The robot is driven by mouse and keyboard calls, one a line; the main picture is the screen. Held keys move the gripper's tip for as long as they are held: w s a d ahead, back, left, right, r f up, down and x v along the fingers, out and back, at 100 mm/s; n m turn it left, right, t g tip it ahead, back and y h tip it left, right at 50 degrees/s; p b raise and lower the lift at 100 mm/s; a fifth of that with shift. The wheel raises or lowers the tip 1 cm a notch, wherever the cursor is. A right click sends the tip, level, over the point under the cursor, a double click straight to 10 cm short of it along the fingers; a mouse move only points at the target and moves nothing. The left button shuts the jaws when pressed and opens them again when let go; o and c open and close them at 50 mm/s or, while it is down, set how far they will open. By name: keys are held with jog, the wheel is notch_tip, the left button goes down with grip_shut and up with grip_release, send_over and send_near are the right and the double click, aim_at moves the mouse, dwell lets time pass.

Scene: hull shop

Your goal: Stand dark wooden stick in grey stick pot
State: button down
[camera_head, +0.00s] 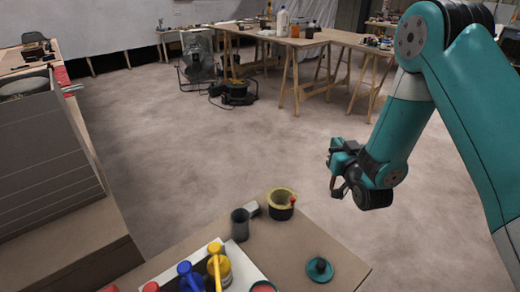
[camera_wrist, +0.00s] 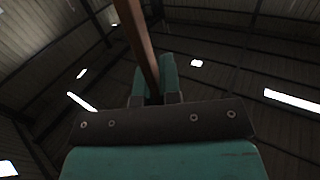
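The dark wooden stick (camera_wrist: 139,40) shows in the wrist view, running from the top edge down between the fingers of my gripper (camera_wrist: 154,88). The fingers are close together on either side of it, and its lower end is hidden. In the head view my gripper (camera_head: 338,170) hangs in the air right of the table, and the stick cannot be made out there. The grey stick pot (camera_head: 240,226) is a dark grey cylinder standing upright on the table, to the left of and apart from my gripper.
Open floor lies beyond; a grey cabinet (camera_head: 40,150) stands left.

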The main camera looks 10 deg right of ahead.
jog(key=s+a+n+g+y+b, duration=0.25)
jog(key=a+n+y+b, duration=0.55)
jog(key=a, duration=1.9)
notch_tip(320, 180, down, 13)
jog(key=m+y+b, duration=0.2)
jog(key=b, duration=0.6)
jog(key=shift+s+t, duration=0.3)
jog(key=shift+t, duration=0.05)
jog(key=shift+d+r, duration=0.1)
jog(key=shift+c, duration=2.2)
grip_release()
jog(key=shift+r, duration=0.1)
notch_tip(320, 180, up, 10)
jog(key=p, duration=0.8)
